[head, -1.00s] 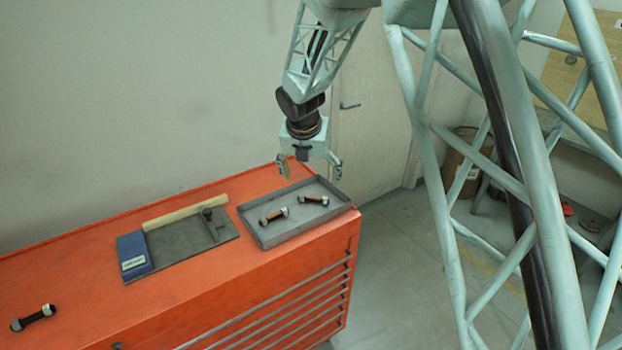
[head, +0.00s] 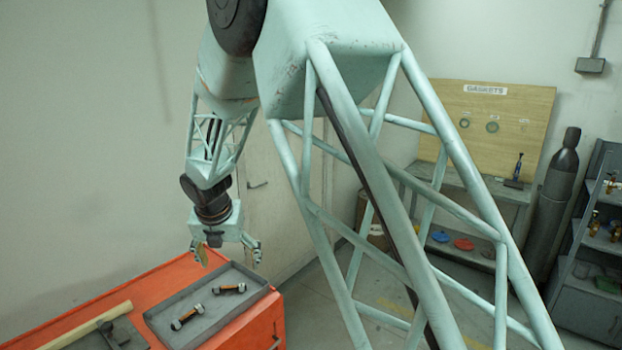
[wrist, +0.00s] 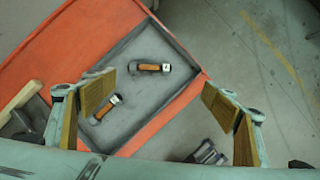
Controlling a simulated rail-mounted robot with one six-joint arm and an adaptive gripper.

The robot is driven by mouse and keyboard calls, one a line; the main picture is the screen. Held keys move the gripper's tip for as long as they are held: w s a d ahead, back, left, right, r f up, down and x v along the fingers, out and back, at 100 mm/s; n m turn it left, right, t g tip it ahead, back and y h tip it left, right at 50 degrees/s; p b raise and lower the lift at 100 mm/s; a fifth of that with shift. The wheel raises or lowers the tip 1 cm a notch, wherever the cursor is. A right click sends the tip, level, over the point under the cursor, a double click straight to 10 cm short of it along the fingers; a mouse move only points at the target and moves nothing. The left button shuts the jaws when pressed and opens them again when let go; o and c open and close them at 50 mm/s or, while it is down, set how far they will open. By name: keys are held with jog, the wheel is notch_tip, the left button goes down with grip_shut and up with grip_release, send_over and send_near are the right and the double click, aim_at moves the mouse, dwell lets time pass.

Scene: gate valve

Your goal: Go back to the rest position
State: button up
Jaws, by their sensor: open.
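My gripper (head: 228,256) hangs open and empty above the grey tray (head: 160,318) on the orange cabinet (head: 108,278). In the wrist view its two wood-coloured finger pads (wrist: 160,108) stand wide apart.
A workbench with a gasket board (head: 487,110), a gas cylinder (head: 556,195) and grey shelves (head: 590,275) stand at the right. Open floor (head: 318,318) lies right of the cabinet.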

jog(key=s+d+r+m+b, duration=0.1)
jog(key=s+d+r+m, duration=0.3)
jog(key=d, duration=0.5)
jog(key=s+d+r+m+h+b, duration=0.1)
jog(key=d+r+m, duration=0.4)
jog(key=d, duration=0.4)
jog(key=s+d+r+m+b, duration=0.1)
jog(key=s+d+r+m, duration=0.3)
jog(key=d, duration=0.4)
jog(key=s+d+r+m+b, duration=0.25)
jog(key=s+d+m, duration=0.55)
jog(key=s, duration=0.4)
jog(key=s+d+r+m+b, duration=0.2)
jog(key=s+d+r+m, duration=0.2)
jog(key=s+d+m, duration=0.5)
jog(key=s+d+f+m, duration=0.1)
jog(key=s+m, duration=0.1)
jog(key=s, duration=0.5)
jog(key=s+d+f+m+b, duration=0.1)
jog(key=s+f+m, duration=0.1)
jog(key=s, duration=0.5)
jog(key=s+d+f+m+b, duration=0.1)
jog(key=s+d+m, duration=0.1)
jog(key=s, duration=0.4)
jog(key=shift+s+f+m, duration=0.3)
jog(key=shift+s, duration=0.1)
